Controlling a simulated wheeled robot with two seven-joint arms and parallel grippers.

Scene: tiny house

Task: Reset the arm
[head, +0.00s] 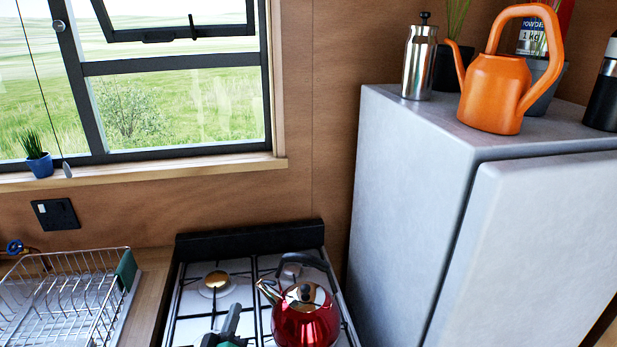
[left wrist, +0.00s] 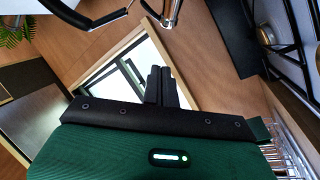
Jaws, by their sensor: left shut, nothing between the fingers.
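My left gripper (head: 231,321) shows at the bottom of the head view, over the hob and just left of the red kettle (head: 304,318). Only its dark fingers and a bit of green housing show there. In the left wrist view the two black fingers (left wrist: 162,84) are together, with nothing between them. The gripper is apart from the kettle as far as I can see. My right gripper is in neither view.
The white gas hob (head: 186,297) holds the kettle. A wire dish rack (head: 62,300) stands on the counter at left. A tall grey fridge (head: 412,190) bounds the right, with an orange watering can (head: 494,96) and a metal flask (head: 419,62) on top.

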